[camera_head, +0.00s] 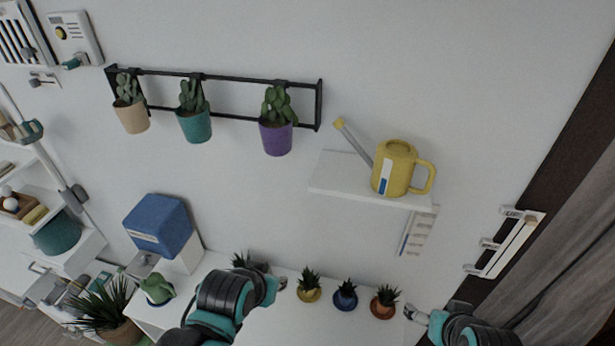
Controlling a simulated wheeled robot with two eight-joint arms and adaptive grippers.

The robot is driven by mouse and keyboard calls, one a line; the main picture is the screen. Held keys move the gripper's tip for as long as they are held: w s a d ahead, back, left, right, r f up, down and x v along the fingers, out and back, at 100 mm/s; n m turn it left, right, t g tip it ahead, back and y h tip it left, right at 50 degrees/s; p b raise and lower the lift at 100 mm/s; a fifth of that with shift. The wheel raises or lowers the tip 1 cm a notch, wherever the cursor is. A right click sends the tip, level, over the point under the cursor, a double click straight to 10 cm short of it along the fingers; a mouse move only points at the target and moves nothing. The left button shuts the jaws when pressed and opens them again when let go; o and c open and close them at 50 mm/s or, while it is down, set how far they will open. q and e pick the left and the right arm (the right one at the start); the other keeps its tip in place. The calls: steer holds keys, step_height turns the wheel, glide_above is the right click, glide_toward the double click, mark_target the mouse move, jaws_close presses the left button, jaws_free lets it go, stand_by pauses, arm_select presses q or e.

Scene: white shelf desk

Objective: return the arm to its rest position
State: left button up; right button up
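My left arm comes in at the lower middle, and its gripper (281,284) is over the white desk, beside the small plant in the yellow pot (309,290). My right arm comes in at the lower right, and its gripper (411,314) is near the right end of the desk, beside the plant in the terracotta pot (384,304). Both grippers are small and seen at an angle, so I cannot tell whether their fingers are open or shut. I see no object clearly held in either one.
A yellow watering can (398,170) stands on a white wall shelf (330,174). Three potted cacti hang from a black rail (230,76). A blue pot (345,297) stands between the yellow and terracotta ones. A blue-topped box (160,225) and a spiky plant (105,309) are at left.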

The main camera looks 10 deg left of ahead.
step_height(320, 180, down, 29)
steer(key=b, duration=2.8)
steer(key=shift+f, duration=0.2)
